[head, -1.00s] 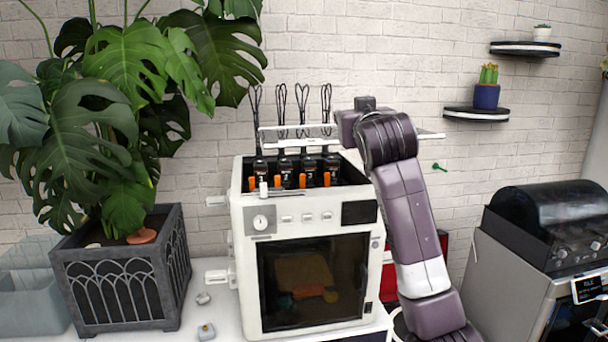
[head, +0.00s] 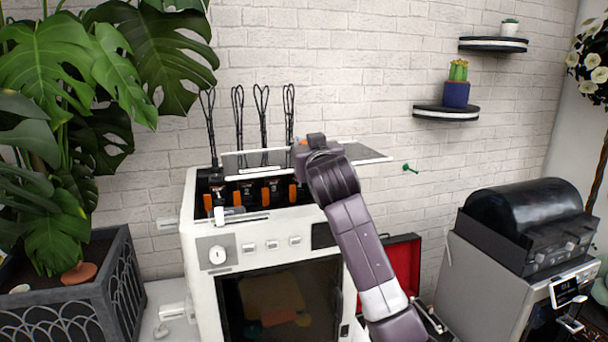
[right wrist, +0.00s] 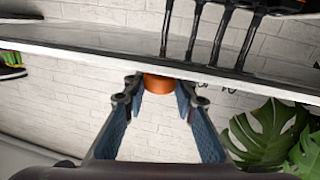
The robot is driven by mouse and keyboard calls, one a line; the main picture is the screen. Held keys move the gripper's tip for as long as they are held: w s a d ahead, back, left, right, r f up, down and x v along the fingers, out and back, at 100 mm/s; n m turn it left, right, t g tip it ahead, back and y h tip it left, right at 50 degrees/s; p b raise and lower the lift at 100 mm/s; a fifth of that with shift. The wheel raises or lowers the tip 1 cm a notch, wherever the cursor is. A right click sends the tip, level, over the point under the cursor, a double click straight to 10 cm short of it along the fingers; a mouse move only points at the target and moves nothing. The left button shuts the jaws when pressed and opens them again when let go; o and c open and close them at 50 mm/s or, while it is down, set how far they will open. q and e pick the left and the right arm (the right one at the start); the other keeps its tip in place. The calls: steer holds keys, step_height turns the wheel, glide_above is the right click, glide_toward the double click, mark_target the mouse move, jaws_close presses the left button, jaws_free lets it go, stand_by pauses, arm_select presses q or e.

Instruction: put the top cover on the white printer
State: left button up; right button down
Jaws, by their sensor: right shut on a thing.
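The white printer (head: 206,276) stands on the table with its top open, and black and orange parts show inside it. The top cover (head: 362,154) is a thin, flat, see-through panel with pale edges. It is above the back of the printer's opening and reaches out past the printer's right side. My right gripper (head: 303,150) is at the middle of the cover. In the right wrist view, its fingers (right wrist: 160,88) are shut on the orange knob (right wrist: 158,82) of the cover (right wrist: 85,40). My left gripper is out of view.
Several black looped cables (head: 238,125) rise from the printer behind the cover. A large plant in a dark planter (head: 75,303) stands at left. A red open case (head: 402,262) and a grey machine with a black lid (head: 520,225) are at right. Wall shelves (head: 446,112) hang above.

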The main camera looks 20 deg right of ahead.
steer(key=f, duration=0.3)
steer(key=shift+w+d+f+p, duration=0.1)
steer(key=shift+w+f+p, duration=0.2)
steer(key=shift+f, duration=0.1)
steer(key=shift+s+f, duration=0.2)
steer(key=shift+f, duration=0.65)
step_height(320, 180, down, 4)
steer(key=shift+r+p, duration=0.25)
steer(key=shift+p, duration=0.25)
steer(key=c, duration=1.7)
jaws_free()
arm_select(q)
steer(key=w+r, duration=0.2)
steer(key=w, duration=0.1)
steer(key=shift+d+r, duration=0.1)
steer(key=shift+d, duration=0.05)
arm_select(e)
steer(key=shift+o, duration=0.6)
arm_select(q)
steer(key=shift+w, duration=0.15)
